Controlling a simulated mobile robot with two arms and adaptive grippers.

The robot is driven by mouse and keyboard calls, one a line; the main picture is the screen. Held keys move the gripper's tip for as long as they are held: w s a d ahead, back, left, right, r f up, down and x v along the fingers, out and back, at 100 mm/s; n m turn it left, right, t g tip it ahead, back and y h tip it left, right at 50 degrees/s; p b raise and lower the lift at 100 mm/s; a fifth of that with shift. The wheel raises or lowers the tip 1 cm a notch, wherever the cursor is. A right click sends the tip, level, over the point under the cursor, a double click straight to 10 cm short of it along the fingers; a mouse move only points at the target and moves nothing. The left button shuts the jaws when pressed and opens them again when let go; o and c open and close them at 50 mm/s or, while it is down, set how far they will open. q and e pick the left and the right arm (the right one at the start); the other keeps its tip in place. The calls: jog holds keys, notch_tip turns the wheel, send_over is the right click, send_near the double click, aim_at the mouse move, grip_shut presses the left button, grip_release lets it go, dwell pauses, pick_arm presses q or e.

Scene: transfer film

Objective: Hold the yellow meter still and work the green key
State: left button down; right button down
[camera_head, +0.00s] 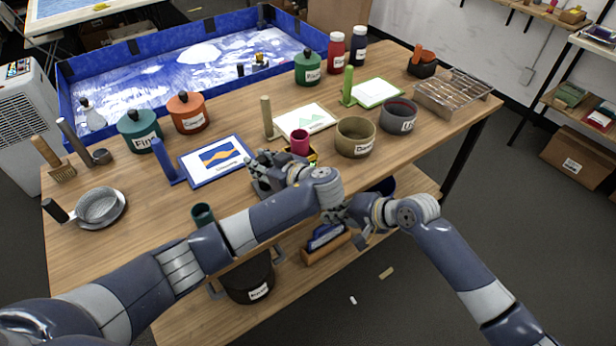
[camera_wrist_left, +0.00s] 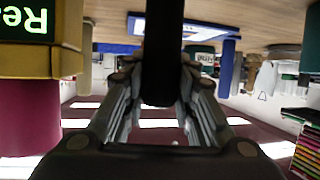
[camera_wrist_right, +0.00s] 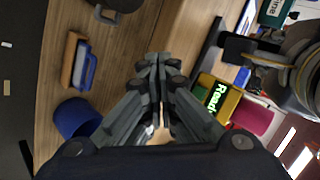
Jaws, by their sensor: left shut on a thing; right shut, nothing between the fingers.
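In the left wrist view the meter (camera_wrist_left: 40,62) appears upside down at the left. My left gripper (camera_head: 260,177) is shut on a dark post (camera_wrist_left: 162,45) beside the meter; I cannot tell how they join. My right gripper (camera_wrist_right: 158,62) is shut and empty, a little apart from the meter and key.
A blue-framed picture (camera_head: 217,158) and an olive pot (camera_head: 355,137) flank the meter on the wooden table (camera_head: 235,190). A dark green cup (camera_head: 202,214) stands near the front edge. A lower shelf holds a black pot (camera_head: 250,280) and a wood-and-blue block (camera_head: 326,243).

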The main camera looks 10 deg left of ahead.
jog(key=shift+w+a, duration=1.45)
jog(key=shift+w, duration=0.25)
jog(key=shift+w+a, duration=1.4)
jog(key=shift+w, duration=0.25)
jog(key=shift+w+a, duration=0.25)
jog(key=shift+w, duration=0.1)
jog(key=shift+w+a, duration=0.35)
jog(key=shift+w, duration=0.05)
jog(key=shift+s+d, duration=0.6)
jog(key=shift+s, duration=0.15)
jog(key=shift+s+d, duration=1.65)
jog(key=shift+s, duration=0.25)
